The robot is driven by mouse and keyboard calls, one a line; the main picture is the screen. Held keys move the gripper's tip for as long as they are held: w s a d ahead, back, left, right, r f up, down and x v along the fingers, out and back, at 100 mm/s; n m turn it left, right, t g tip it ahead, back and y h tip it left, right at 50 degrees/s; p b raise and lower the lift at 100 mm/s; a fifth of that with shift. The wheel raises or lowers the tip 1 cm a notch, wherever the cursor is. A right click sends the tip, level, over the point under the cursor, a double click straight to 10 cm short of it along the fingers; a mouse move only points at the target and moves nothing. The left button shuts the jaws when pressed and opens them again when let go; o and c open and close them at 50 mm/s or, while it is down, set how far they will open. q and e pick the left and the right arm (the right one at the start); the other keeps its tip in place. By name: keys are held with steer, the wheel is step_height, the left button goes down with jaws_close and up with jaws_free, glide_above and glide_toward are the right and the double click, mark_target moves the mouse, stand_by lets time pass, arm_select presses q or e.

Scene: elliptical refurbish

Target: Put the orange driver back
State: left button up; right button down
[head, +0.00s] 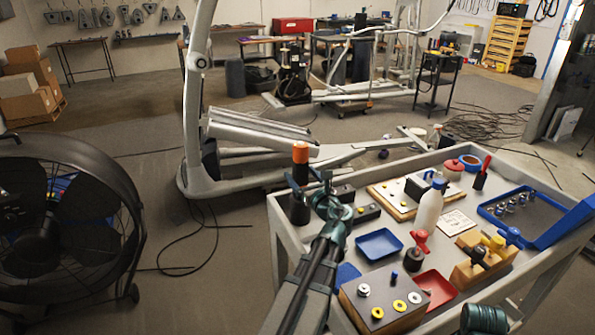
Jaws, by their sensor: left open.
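The orange driver (300,153) stands upright at the left edge of the workbench cart (453,155), its orange handle on top. Below it is a black cylindrical holder (299,211); the driver appears to stand in it, though the gripper hides part of the join. My left gripper (308,181) is open at the driver, just below the orange handle. Its fingers seem to be on either side of the driver, but contact cannot be told.
A white bottle (428,211), a blue tray (380,244), a red tray (434,291) and a wooden block with coloured knobs (484,262) crowd the cart. A red-handled tool (484,168) stands farther back. A large fan (62,220) stands left on the floor.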

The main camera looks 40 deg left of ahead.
arm_select(q)
steer(key=v, duration=1)
steer(key=shift+s, duration=0.1)
stand_by(0.3)
